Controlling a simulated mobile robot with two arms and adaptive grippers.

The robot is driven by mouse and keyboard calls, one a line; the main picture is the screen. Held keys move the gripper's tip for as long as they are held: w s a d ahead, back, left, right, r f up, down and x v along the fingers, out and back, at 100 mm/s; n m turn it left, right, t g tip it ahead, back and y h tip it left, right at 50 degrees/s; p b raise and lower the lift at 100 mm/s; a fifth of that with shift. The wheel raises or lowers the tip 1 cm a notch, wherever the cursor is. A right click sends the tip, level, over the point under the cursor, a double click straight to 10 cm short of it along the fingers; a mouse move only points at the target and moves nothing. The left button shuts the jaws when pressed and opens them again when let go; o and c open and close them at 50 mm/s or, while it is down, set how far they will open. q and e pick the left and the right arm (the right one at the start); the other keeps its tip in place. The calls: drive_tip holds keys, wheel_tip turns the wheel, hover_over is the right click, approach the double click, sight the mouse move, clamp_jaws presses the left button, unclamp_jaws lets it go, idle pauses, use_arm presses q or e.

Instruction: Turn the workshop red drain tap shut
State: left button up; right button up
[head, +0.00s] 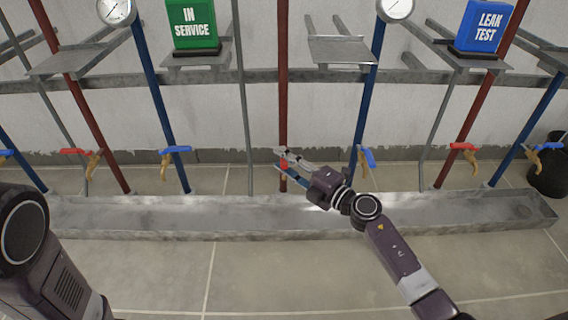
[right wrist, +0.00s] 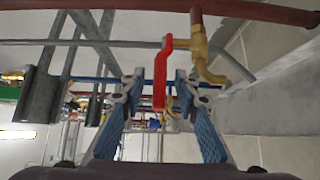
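A red-handled tap with a brass body (right wrist: 200,45) hangs from a red pipe (right wrist: 250,12) in the right wrist view. Its red lever (right wrist: 160,75) reaches down between the two fingers of my right gripper (right wrist: 158,92). The fingers are apart, with a visible gap on each side of the lever. In the head view my right gripper (head: 281,160) is at the lower end of the middle red pipe (head: 283,100) and hides most of this tap. My left gripper is out of view; only part of my left arm shows.
Other red-levered taps (head: 75,151) (head: 462,147) and blue-levered taps (head: 178,150) (head: 368,157) stand to both sides. A metal trough (head: 120,216) runs below. A green IN SERVICE sign (head: 193,22) and blue LEAK TEST sign (head: 484,25) stand on shelves above. A dark bin (head: 550,175) is far right.

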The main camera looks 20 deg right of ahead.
drive_tip(key=shift+c, duration=0.6)
clamp_jaws()
drive_tip(key=shift+a, duration=0.1)
